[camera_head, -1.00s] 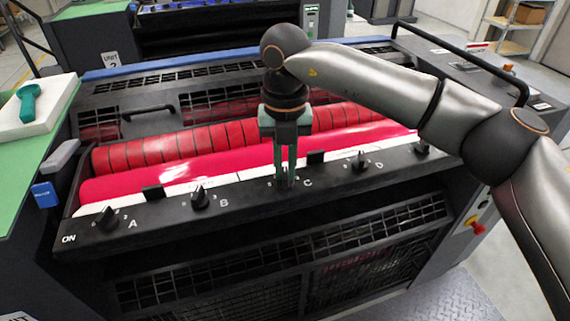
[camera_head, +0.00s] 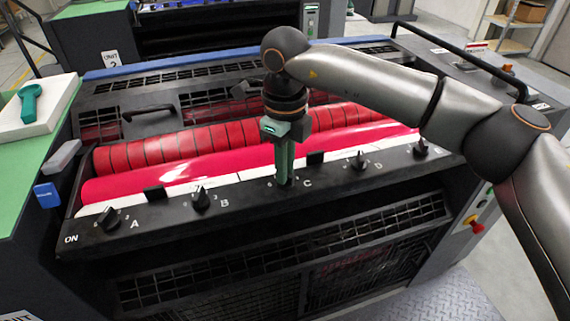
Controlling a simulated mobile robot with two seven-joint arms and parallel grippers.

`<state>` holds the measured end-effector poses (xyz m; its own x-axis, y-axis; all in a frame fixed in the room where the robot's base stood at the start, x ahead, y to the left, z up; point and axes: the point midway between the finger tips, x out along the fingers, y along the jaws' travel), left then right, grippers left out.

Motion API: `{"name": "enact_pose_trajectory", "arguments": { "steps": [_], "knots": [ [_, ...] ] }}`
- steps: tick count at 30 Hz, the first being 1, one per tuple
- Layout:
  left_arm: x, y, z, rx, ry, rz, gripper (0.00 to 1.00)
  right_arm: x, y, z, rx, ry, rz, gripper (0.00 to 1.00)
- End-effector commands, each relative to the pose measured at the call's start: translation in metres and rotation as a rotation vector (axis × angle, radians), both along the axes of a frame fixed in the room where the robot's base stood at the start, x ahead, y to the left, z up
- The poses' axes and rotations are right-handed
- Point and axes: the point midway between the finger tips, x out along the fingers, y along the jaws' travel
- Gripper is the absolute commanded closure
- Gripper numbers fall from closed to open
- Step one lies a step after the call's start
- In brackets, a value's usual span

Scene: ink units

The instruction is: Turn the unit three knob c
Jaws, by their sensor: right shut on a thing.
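Knob C is on the black front rail (camera_head: 240,205) of the ink unit, just left of the white letter C. My right gripper (camera_head: 284,180) points down onto it from above and is shut on it; the fingers hide most of the knob. Knob A (camera_head: 109,219), knob B (camera_head: 200,198) and knob D (camera_head: 359,161) stand along the same rail, apart from the gripper. My left gripper is not in view.
Red rollers (camera_head: 180,145) lie just behind the rail, under my right wrist. A black bar handle (camera_head: 465,60) runs along the unit's right side. A teal tool (camera_head: 30,102) lies on a white block at the left. Grated panels front the unit below the rail.

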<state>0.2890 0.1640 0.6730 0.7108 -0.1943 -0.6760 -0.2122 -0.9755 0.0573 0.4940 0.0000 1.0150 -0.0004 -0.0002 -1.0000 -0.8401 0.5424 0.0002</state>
Motion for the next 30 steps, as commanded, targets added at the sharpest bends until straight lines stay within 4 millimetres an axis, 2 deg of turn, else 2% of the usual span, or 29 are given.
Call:
{"name": "enact_pose_trajectory", "arguments": {
  "steps": [15,22,30],
  "knots": [
    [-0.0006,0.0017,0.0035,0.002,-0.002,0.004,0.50,0.0005,-0.0004,0.0012,0.000,-0.001,0.446,1.00],
    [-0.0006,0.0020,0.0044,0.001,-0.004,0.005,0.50,0.0005,-0.0005,0.0011,0.001,-0.001,0.569,1.00],
    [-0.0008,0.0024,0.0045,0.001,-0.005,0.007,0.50,0.0007,-0.0006,0.0010,0.001,-0.001,0.633,1.00]
  ]
}}
